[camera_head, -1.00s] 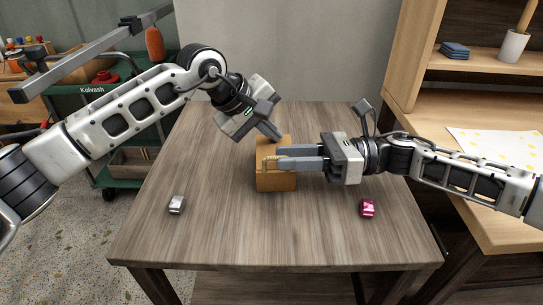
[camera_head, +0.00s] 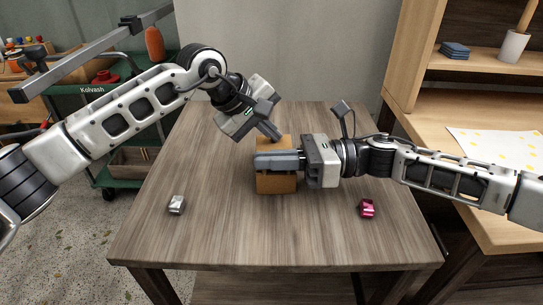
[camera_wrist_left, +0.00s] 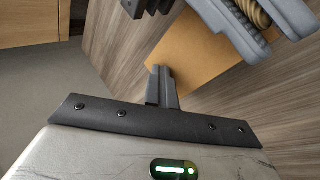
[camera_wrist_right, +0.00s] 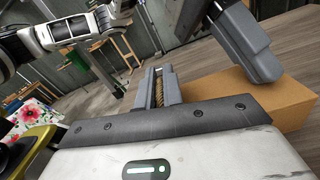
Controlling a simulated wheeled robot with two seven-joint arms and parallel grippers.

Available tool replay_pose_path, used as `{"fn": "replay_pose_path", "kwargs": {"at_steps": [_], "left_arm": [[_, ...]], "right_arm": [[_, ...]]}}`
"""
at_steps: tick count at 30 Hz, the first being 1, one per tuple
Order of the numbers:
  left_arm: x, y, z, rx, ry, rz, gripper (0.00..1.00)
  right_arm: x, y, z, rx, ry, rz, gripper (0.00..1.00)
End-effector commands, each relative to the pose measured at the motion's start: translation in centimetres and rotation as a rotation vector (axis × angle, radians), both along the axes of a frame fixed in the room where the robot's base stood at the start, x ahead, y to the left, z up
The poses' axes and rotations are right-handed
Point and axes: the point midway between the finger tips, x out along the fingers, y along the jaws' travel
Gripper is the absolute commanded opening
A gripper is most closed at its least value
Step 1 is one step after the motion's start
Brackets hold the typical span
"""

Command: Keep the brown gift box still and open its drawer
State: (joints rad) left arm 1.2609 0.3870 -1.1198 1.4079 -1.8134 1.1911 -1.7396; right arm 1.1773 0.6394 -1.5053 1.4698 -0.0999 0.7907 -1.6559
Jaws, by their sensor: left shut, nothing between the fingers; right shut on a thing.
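The brown gift box (camera_head: 276,183) stands on the table. It also shows in the left wrist view (camera_wrist_left: 190,52) and the right wrist view (camera_wrist_right: 275,98). My left gripper (camera_head: 277,137) is shut and empty, its tips pointing down at the box's far edge; I cannot tell whether they touch it. My right gripper (camera_head: 257,162) reaches in from the right across the box's near side. It is shut on the drawer's rope handle (camera_wrist_right: 158,92), which shows between its fingers. The right fingers hide the drawer front in the head view, so any gap there cannot be seen.
A small silver object (camera_head: 177,204) lies on the table (camera_head: 240,235) at the left, and a small pink one (camera_head: 367,208) at the right. The table's near part is otherwise clear. A wooden shelf desk (camera_head: 490,115) stands at the right, a green cart (camera_head: 110,105) at the left.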

Motion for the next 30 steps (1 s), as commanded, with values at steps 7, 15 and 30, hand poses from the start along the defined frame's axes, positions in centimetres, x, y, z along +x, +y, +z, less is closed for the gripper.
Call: {"fn": "replay_pose_path", "kwargs": {"at_steps": [7, 15, 30], "left_arm": [[-0.2, 0.2, -0.8, 0.013, 0.014, 0.001, 0.00], [-0.2, 0.2, -0.8, 0.013, 0.014, 0.001, 0.00], [-0.2, 0.2, -0.8, 0.013, 0.014, 0.001, 0.00]], "right_arm": [[-4.8, -0.3, -0.2, 0.002, 0.009, 0.004, 0.00], [-7.4, -0.4, -0.1, 0.000, 0.005, 0.002, 0.00], [-7.3, -0.4, -0.1, 0.000, 0.003, 0.001, 0.29]]}}
